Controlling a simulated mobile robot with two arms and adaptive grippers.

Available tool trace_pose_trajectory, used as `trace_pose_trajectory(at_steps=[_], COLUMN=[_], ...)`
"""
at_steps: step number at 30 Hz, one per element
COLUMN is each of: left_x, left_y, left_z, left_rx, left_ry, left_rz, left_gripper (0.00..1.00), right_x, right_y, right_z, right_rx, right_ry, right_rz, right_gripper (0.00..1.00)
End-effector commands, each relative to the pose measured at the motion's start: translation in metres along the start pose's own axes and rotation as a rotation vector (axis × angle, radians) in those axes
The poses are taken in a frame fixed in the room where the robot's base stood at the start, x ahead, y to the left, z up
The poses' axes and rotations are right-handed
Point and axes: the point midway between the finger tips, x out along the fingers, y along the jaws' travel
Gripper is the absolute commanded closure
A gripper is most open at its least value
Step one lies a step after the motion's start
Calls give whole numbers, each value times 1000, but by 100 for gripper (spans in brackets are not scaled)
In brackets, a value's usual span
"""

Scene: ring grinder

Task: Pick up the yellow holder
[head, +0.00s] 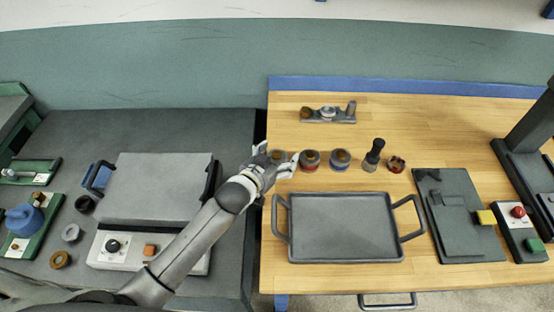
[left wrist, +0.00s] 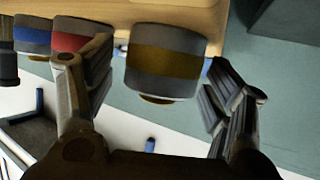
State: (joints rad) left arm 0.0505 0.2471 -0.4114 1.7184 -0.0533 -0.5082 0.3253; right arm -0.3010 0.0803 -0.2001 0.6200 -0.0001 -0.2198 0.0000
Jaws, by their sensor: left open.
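The yellow holder (left wrist: 165,62) is a grey cylinder with a dark yellow band. In the left wrist view it sits between the two fingers of my open left gripper, with a gap showing on the right side. In the head view my left gripper (head: 278,158) is at the left end of the row of holders and hides most of the yellow holder; a bit of its brownish top (head: 279,153) shows. The red-banded holder (head: 310,158) stands just right of it, close to one finger. My right gripper is not in view.
A blue-banded holder (head: 340,158), a black-handled tool (head: 374,155) and a small brown part (head: 397,164) continue the row. A grey tray (head: 345,226) with handles lies in front. A metal fixture (head: 328,114) stands behind. Wood between row and fixture is clear.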

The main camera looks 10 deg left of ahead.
Motion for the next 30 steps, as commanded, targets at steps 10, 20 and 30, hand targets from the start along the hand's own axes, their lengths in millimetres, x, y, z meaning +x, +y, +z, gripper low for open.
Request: trace_pose_trajectory(at_steps=[10,20,30], left_x=[0,0,-2], left_y=[0,0,0], left_z=[0,-3,-6], left_rx=[0,0,0], left_ry=[0,7,8], left_rz=[0,1,1], left_gripper=[60,98,98], right_x=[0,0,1], right_y=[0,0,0], right_z=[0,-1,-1], right_rx=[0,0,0], right_ry=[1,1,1], right_rz=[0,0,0], right_gripper=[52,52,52])
